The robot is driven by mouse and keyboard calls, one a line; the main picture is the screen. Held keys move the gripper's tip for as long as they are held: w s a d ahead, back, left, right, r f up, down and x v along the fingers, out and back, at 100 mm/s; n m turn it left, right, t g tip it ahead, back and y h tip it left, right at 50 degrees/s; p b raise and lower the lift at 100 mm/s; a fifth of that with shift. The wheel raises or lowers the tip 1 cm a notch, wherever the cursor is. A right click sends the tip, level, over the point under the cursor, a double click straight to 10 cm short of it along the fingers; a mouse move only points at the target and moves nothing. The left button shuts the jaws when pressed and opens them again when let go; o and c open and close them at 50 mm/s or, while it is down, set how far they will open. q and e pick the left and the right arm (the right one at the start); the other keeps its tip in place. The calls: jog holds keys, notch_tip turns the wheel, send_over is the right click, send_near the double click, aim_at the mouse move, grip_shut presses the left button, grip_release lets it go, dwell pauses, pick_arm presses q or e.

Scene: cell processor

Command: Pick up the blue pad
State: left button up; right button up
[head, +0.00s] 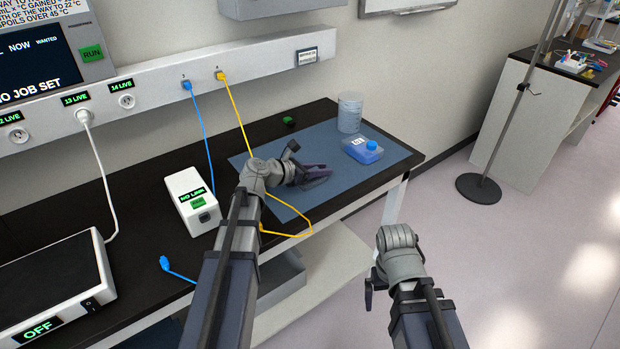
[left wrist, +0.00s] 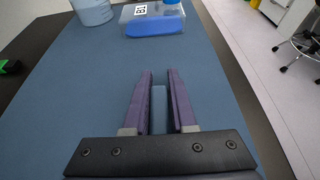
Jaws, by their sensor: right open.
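A narrow lighter-blue piece, which looks like the blue pad (left wrist: 159,108), stands out against the darker blue mat (left wrist: 100,85) in the left wrist view. It lies between the purple fingers of my left gripper (left wrist: 160,75). I cannot tell whether both fingers press on it. In the head view my left gripper (head: 318,175) is low over the mat (head: 395,152), with its fingers close together, and the pad cannot be made out there. My right gripper (head: 370,288) is open and empty, off the table's front edge above the floor.
A green block (head: 289,121) is behind the mat. A white box (head: 192,201) stands left of my left arm. A yellow cable (head: 237,112) hangs from the wall rail onto the table.

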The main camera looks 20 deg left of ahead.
pick_arm(q)
grip_shut()
dwell(0.3)
notch_tip(320, 180, up, 10)
jog(key=p, duration=1)
pick_arm(e)
notch_tip(320, 180, up, 10)
jog(key=shift+c, duration=0.2)
